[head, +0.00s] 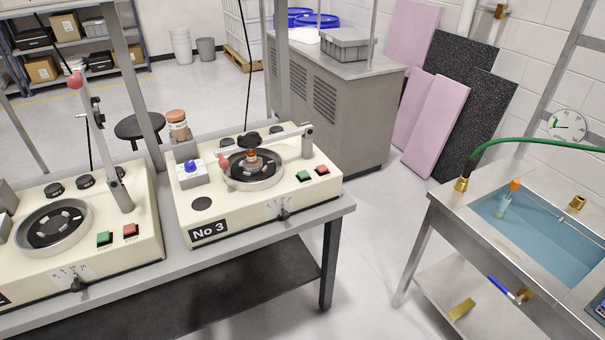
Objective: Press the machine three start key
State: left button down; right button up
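The cream machine labelled No 3 (240,215) stands on the right end of the grey bench. Its green key (303,176) is on the top, near the right front corner. A red key (322,170) is just right of the green one. The labels under the keys are too small to read. A round black plate in a metal ring (253,183) is left of the keys, with an orange and metal part on it under a black knob (249,139). Nothing covers the green key. Neither of my grippers is in view.
A similar machine (135,215) to the left has its own green key (104,239) and red key (131,230). A blue button box (191,178) sits on No 3's left. A sink (450,205) stands at right. Floor between bench and sink is clear.

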aim_at(302, 175)
jog(key=i+l+u, duration=0.25)
jog(key=i+l, duration=0.4)
jog(key=i+l+u, duration=0.25)
jog(key=i+l, duration=0.4)
jog(key=l, duration=0.1)
